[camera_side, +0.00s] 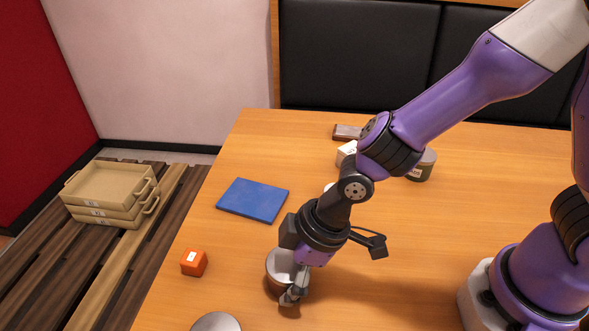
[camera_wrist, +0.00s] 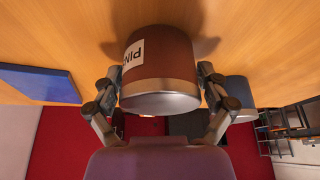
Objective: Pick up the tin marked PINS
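The tin marked PINS (camera_wrist: 160,72) is a reddish-brown round tin with a pale metal lid and a white label. It stands on the table in the wrist view, its label upside down. In the side view the tin (camera_side: 279,265) is partly hidden behind my gripper (camera_side: 293,292). In the wrist view the fingers of my gripper (camera_wrist: 160,82) lie on both sides of the tin, close against its wall. I cannot tell whether they touch it or a thin gap remains.
A blue flat board (camera_side: 252,200) and an orange cube (camera_side: 194,262) lie nearby on the wooden table (camera_side: 480,190). Another tin (camera_side: 216,322) stands at the front edge of the picture. A dark green tin (camera_side: 422,166) and a white box (camera_side: 346,152) stand behind my arm. Stacked trays (camera_side: 110,190) sit left.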

